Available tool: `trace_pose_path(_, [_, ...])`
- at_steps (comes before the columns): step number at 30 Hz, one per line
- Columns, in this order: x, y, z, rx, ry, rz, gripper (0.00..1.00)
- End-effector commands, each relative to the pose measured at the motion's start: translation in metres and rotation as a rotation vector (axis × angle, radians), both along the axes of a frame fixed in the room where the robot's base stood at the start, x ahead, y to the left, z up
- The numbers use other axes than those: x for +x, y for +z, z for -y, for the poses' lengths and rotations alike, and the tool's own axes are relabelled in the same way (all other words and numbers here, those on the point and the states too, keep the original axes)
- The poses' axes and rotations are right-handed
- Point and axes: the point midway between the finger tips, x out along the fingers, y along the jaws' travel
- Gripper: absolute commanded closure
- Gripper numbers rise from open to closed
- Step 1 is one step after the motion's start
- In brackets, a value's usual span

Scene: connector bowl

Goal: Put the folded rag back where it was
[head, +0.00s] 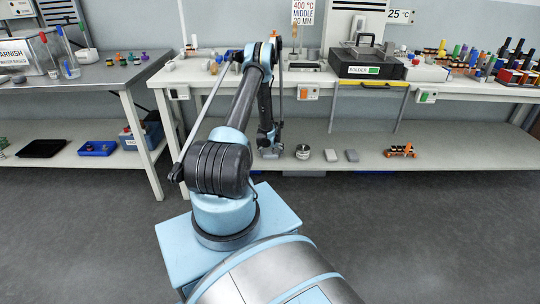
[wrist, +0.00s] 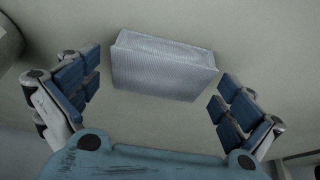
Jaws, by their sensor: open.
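The folded rag (wrist: 163,70) is a pale grey-white, finely textured block in the wrist view. It lies on a light shelf surface, slightly tilted in the picture. My gripper (wrist: 156,92) is open, with its blue-padded fingers apart on the left and right of the rag. I see gaps between the rag and both fingers. In the head view my gripper (head: 268,146) is low over the lower shelf of the middle bench. The rag cannot be clearly told apart from the gripper there.
On the lower shelf (head: 450,158), right of my gripper, are a grey round object (head: 303,152), a silver tin (head: 331,155), a grey block (head: 352,156) and an orange-and-black item (head: 400,151). The bench top (head: 190,76) is above. A rounded grey object (wrist: 8,42) edges the wrist view.

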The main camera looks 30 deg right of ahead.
Motion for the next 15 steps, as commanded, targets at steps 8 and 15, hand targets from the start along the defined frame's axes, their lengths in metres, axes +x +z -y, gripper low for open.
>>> trace_pose_path(8, [-0.008, 0.025, -0.006, 0.0, 0.0, 0.0, 0.0])
trace_pose_path(15, [-0.019, 0.057, -0.014, 0.0, 0.001, 0.0, 0.0])
